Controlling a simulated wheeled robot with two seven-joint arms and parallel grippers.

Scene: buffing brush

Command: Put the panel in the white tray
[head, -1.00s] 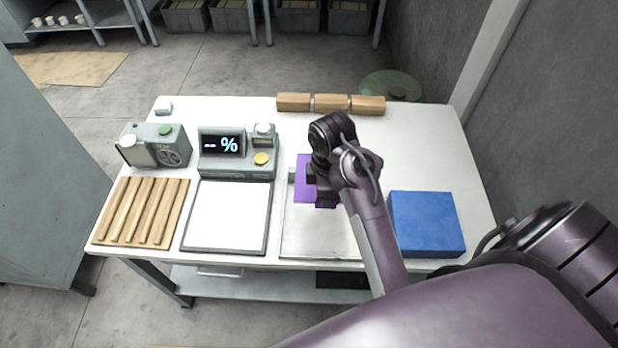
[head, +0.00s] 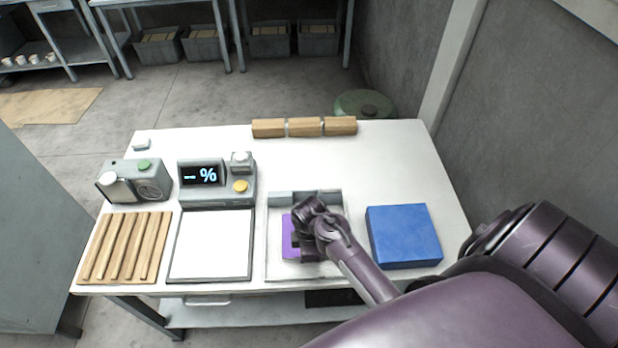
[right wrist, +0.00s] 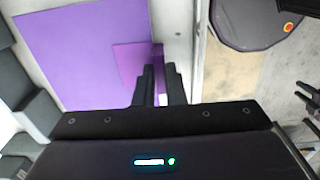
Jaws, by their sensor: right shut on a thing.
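The purple panel (head: 288,238) is over the middle of the pale tray (head: 272,268) in the head view, partly hidden by my right gripper (head: 300,250). In the right wrist view the panel (right wrist: 80,55) is a broad flat purple sheet with a smaller purple part beside the fingers. My right gripper (right wrist: 158,85) is shut on the panel near its edge. I cannot tell whether the panel touches the tray floor.
Grey blocks (head: 283,198) line the tray's back. A blue block (head: 403,237) stands right of it. Left are a white framed plate (head: 212,245), a display unit (head: 215,185) and a slatted wooden rack (head: 125,247). Wooden blocks (head: 304,127) lie along the back edge.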

